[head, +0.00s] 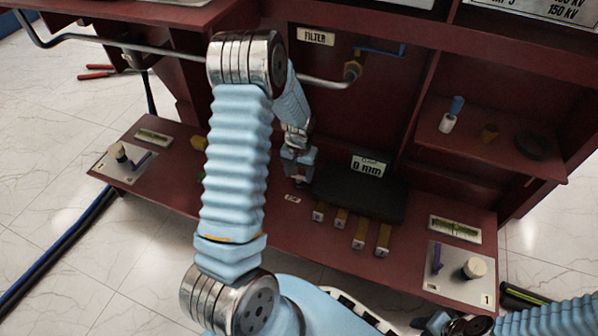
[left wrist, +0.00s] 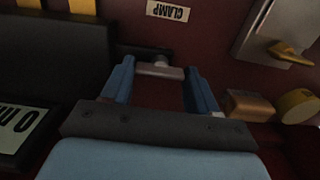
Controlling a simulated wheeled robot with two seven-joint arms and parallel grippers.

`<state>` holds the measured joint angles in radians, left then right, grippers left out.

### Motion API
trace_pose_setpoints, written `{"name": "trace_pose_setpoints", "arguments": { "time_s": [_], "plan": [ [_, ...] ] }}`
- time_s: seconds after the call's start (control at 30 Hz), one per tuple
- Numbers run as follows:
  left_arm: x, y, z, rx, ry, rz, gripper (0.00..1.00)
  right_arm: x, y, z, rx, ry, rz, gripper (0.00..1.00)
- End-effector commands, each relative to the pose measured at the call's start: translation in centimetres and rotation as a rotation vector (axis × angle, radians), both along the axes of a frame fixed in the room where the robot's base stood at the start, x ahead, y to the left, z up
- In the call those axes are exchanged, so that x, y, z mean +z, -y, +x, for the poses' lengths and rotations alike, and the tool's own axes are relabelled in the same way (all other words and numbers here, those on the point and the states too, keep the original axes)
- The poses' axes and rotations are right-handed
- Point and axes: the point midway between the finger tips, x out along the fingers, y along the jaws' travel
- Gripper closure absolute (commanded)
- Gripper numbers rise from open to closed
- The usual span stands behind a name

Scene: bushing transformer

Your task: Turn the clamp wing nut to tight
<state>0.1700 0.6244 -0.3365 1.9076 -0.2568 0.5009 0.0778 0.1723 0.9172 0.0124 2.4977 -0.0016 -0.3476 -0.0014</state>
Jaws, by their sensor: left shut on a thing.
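The clamp wing nut (left wrist: 160,71) is a small grey winged piece on the dark red bench, in front of a dark clamp body. In the left wrist view the two blue fingers of my left gripper (left wrist: 160,88) stand on either side of it, shut on its wings. The head view shows my left gripper (head: 299,178) reaching down beside the dark box, and the nut is mostly hidden there. The white CLAMP label (left wrist: 168,11) lies close by. My right gripper (head: 462,325) is at the bottom right edge of the head view, and its fingers cannot be made out.
A dark box with a 0 mm display (head: 369,165) stands right beside my left gripper. Several brass-coloured bars (head: 360,234) lie in front of it. Metal plates with knobs sit at the bench's left (head: 125,163) and right (head: 459,280). A pipe (head: 170,51) crosses behind my arm.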

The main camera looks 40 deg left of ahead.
Motion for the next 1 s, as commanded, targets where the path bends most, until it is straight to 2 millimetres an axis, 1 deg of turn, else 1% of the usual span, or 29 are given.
{"name": "trace_pose_setpoints", "arguments": {
  "time_s": [0.03, 0.17, 0.43, 0.53, 0.67, 0.9, 1.0],
  "plan": [
    [0.0, 0.0, 0.0, -0.002, 0.000, 0.001, 0.36, 0.0, 0.0, 0.0, 0.000, 0.000, 0.000, 0.67],
    [0.0, 0.0, 0.0, -0.001, 0.000, 0.000, 0.16, 0.0, 0.0, 0.0, 0.000, 0.000, 0.000, 0.67],
    [0.1, 0.0, 0.0, -0.001, 0.000, 0.000, 0.15, 0.0, 0.0, 0.0, 0.000, 0.000, 0.000, 0.67],
    [0.7, 0.0, 0.0, 0.000, 0.001, 0.000, 0.15, 0.2, 0.0, 0.0, 0.000, 0.000, 0.000, 0.67],
    [3.0, 0.0, 0.1, -0.001, 0.004, 0.001, 0.15, 0.9, 0.0, 0.0, 0.001, -0.002, 0.000, 0.67],
    [9.0, 0.0, 0.1, -0.001, 0.004, 0.000, 0.15, 2.3, 0.0, -0.1, 0.003, -0.005, 0.001, 0.67],
    [11.1, 0.0, 0.1, -0.001, 0.004, 0.001, 0.15, 2.7, 0.0, -0.1, 0.003, -0.004, 0.001, 0.67]
  ]
}}
